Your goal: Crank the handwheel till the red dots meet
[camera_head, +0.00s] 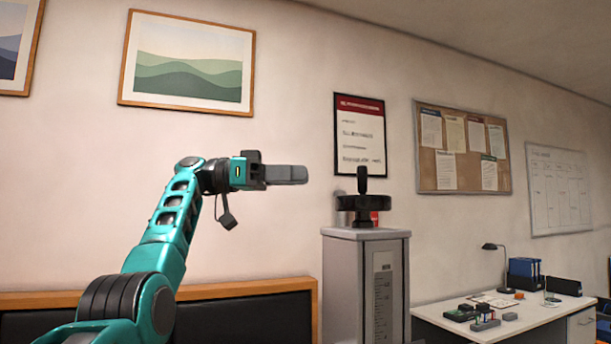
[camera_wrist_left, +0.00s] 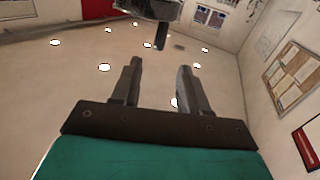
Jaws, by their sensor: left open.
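The black handwheel (camera_head: 365,203) sits on top of a grey column (camera_head: 340,270), with its crank handle (camera_head: 362,180) standing upright. A small red patch (camera_head: 374,217) shows at the wheel's right side; I cannot make out separate red dots. My left gripper (camera_head: 304,174) is left of the handle at about its height in the picture, with a gap between them. In the left wrist view, which looks upside down, the fingers (camera_wrist_left: 160,68) are apart and empty. The handle (camera_wrist_left: 160,37) hangs from the dark wheel (camera_wrist_left: 150,9) beyond the fingertips. My right gripper is not in view.
A scale plate (camera_head: 382,295) is on the column's front. A white desk (camera_head: 530,322) with a lamp (camera_head: 500,262) and small devices stands to the right. A wood-topped dark panel (camera_head: 240,291) runs along the wall at left. Space between gripper and handle looks clear.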

